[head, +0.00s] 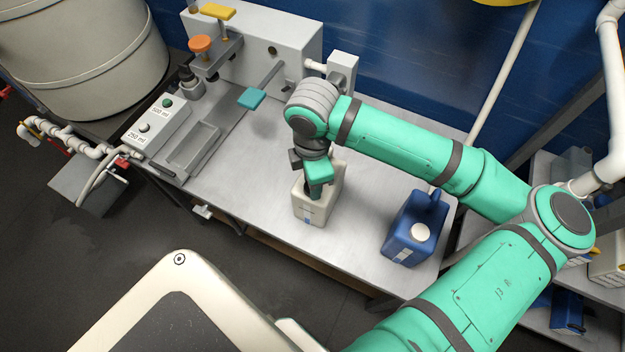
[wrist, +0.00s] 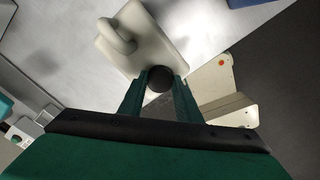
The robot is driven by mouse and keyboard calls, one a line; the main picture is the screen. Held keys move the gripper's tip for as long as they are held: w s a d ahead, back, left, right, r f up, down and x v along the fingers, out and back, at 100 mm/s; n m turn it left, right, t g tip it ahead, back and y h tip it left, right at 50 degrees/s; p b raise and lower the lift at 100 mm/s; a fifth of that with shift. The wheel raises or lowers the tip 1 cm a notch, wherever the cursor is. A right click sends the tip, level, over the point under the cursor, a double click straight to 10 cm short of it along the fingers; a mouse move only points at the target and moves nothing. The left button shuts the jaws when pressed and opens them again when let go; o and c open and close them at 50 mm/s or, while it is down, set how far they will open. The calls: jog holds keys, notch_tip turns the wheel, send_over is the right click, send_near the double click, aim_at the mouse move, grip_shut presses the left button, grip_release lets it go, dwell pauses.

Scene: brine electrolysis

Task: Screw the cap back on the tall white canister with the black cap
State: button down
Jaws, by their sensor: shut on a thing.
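The tall white canister (head: 325,208) stands on the metal bench, below my gripper (head: 312,192). In the wrist view the white canister (wrist: 166,42) shows its loop handle at the upper left. The black cap (wrist: 159,80) is between the two green fingers of my gripper (wrist: 160,86), which is shut on it. The cap is at the near end of the canister's top, over the mouth area. The mouth itself is hidden, and I cannot tell whether the cap is seated on the threads. In the head view my gripper hides the cap.
A blue canister (head: 402,238) with a white cap stands to the right on the bench (head: 275,205). Bare bench lies left of the white canister.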

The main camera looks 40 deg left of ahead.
jog(key=m, duration=0.3)
jog(key=shift+m, duration=0.3)
jog(key=shift+m, duration=1)
jog(key=m, duration=0.6)
jog(key=c, duration=1.2)
grip_release()
